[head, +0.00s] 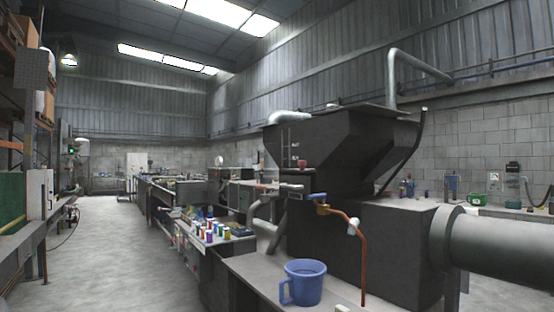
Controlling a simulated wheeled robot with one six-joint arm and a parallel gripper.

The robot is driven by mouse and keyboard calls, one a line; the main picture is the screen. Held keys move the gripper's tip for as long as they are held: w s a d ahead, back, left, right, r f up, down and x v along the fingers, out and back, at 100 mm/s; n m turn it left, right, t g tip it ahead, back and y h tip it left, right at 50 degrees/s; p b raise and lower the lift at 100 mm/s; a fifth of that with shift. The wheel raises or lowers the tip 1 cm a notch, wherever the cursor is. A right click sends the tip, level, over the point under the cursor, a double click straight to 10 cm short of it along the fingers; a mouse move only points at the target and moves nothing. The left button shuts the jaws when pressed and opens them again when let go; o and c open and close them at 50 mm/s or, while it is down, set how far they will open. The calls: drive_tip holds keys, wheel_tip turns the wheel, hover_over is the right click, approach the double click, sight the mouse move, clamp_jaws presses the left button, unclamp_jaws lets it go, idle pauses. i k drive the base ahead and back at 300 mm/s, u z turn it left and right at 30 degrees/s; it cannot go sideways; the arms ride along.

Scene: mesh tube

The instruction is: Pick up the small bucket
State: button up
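A blue bucket-like container (307,287) with a side handle on its left stands upright on a grey bench top (255,273) at the bottom centre. It looks like a large mug, and its open rim faces up. A much smaller red cup or bucket shape (301,163) shows higher up against the dark hopper; it is too small to tell which it is. My gripper is not in view, so nothing shows it touching either one.
A dark machine with a hopper (340,145) stands behind the bench. A copper-coloured pipe (363,262) comes down right of the blue container. Several coloured cans (212,232) stand on a bench further left. The concrete floor (110,255) at left is open.

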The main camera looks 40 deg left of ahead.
sight(305, 278)
drive_tip(key=u, duration=1.3)
